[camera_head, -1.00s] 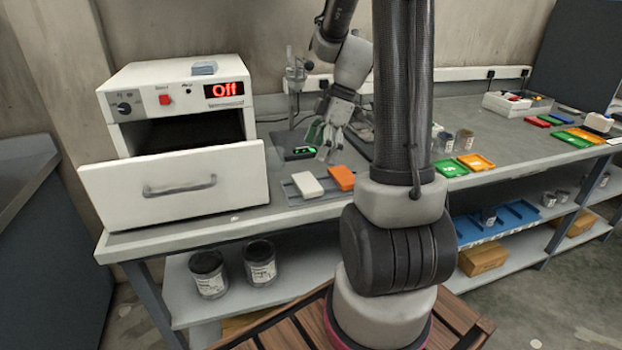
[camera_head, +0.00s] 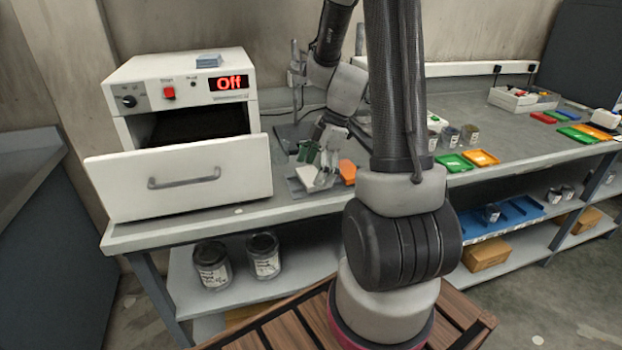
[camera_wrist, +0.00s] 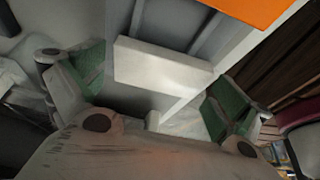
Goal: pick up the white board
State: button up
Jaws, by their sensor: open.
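The white board (camera_wrist: 163,68) is a small white block. In the wrist view it lies on a grey rack (camera_wrist: 205,42) between my open finger pads, with no contact visible. My gripper (camera_wrist: 155,98) has green pads and is open and empty. In the head view my gripper (camera_head: 318,165) hangs just above the white board (camera_head: 308,176), covering part of it.
An orange block (camera_head: 347,171) lies beside the white board. A white oven (camera_head: 180,90) reading "Off" has its drawer front (camera_head: 180,178) pulled out to the left. Green and orange trays and tins stand further right on the bench (camera_head: 430,190).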

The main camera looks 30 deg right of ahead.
jog(key=c, duration=0.8)
